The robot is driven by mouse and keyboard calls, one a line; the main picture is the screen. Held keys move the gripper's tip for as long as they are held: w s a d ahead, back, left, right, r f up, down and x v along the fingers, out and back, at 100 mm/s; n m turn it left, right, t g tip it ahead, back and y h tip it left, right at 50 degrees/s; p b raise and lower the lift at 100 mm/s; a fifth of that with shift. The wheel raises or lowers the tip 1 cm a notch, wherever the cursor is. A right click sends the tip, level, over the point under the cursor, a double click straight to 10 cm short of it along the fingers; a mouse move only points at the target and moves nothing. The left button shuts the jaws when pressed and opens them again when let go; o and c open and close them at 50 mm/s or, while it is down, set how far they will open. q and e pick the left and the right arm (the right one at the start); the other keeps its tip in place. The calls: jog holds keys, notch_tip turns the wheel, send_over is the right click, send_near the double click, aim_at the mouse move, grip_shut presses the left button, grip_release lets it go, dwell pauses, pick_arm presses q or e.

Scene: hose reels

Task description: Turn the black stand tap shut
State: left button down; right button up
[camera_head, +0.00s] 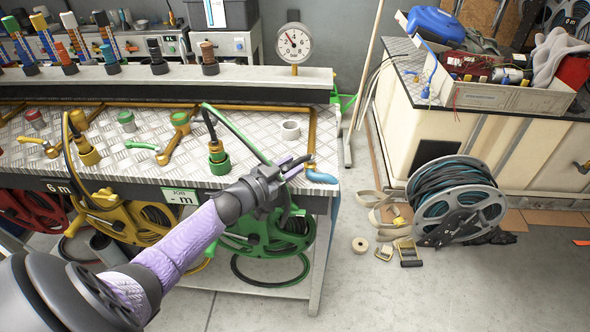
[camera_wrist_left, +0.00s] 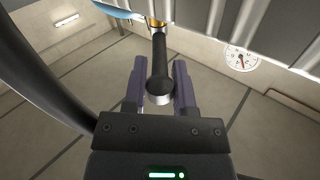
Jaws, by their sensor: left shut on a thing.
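My left gripper (camera_head: 290,167) reaches in from the lower left to the right end of the workbench, beside a brass pipe (camera_head: 311,130) with a blue bent spout (camera_head: 322,177). In the left wrist view, the black tap handle (camera_wrist_left: 159,55) runs from a brass fitting (camera_wrist_left: 156,22) down between the two purple fingers of the gripper (camera_wrist_left: 159,88). The gripper is shut on this handle. In the head view the handle is mostly hidden by the gripper. My right gripper is not in view.
A green hose reel (camera_head: 262,235) hangs below. A gauge (camera_head: 294,43) stands behind. Floor to the right has another reel (camera_head: 455,200).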

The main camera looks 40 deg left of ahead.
pick_arm(q)
jog(key=shift+w+a+f+m+g+h+b, duration=0.1)
jog(key=shift+a+m+g+h+b, duration=0.15)
jog(key=shift+m+h+b, duration=0.3)
jog(key=shift+w+a+m+g+h+b, duration=0.15)
jog(key=shift+a+m+h+b, duration=0.2)
jog(key=shift+h, duration=0.4)
jog(key=shift+s+h, duration=0.1)
jog(key=shift+h, duration=0.2)
jog(key=shift+m, duration=0.3)
jog(key=c, duration=0.6)
grip_release()
